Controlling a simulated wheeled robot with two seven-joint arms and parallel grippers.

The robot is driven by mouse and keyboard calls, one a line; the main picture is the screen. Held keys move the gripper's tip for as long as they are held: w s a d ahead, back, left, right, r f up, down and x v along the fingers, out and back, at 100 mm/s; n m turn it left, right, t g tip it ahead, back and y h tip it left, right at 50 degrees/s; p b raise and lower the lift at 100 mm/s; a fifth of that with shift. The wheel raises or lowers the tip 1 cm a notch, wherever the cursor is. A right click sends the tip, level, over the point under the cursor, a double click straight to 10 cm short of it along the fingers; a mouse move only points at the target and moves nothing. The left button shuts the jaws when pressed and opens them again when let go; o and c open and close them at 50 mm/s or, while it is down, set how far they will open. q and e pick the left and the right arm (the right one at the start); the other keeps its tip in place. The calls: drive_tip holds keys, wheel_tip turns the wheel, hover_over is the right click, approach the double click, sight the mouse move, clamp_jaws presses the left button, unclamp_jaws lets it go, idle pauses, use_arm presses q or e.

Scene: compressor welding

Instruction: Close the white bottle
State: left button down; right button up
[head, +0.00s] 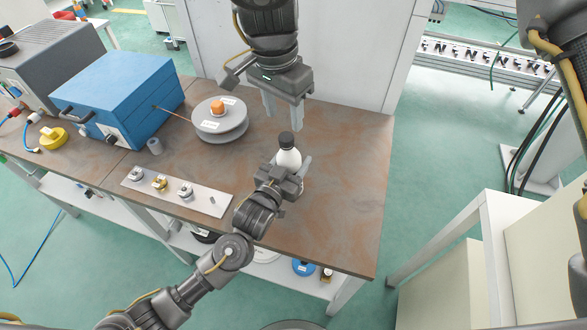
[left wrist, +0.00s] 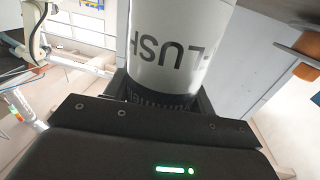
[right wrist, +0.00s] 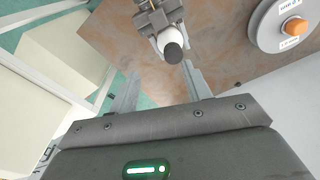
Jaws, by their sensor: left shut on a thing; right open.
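The white bottle (head: 288,158) stands upright near the right part of the brown table, with a black cap (head: 286,138) on its top. I cannot tell how tight the cap sits. My left gripper (head: 293,172) is shut on the bottle's body; the bottle's lettering fills the left wrist view (left wrist: 178,45). My right gripper (head: 284,115) is open and empty, pointing down above and behind the bottle. In the right wrist view, the bottle (right wrist: 171,38) and its cap (right wrist: 173,53) show beyond the open fingers (right wrist: 160,85), not touching them.
A grey round device with an orange button (head: 217,106) stands left of the bottle. A blue box (head: 120,95) is further left. A white plate (head: 150,190) with several small metal parts lies at the front. The table (head: 345,200) is clear right of the bottle.

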sight(289, 142)
drive_tip(key=f, duration=0.5)
drive_tip(key=d+f, duration=0.1)
drive_tip(key=f, duration=0.1)
drive_tip(key=shift+w+f, duration=0.1)
drive_tip(key=shift+f, duration=0.35)
drive_tip(key=shift+s, duration=0.2)
drive_tip(key=shift+f, duration=0.1)
clamp_jaws()
drive_tip(key=m, duration=0.2)
drive_tip(key=a+m, duration=0.1)
drive_tip(key=m, duration=0.1)
drive_tip(key=shift+w, duration=0.15)
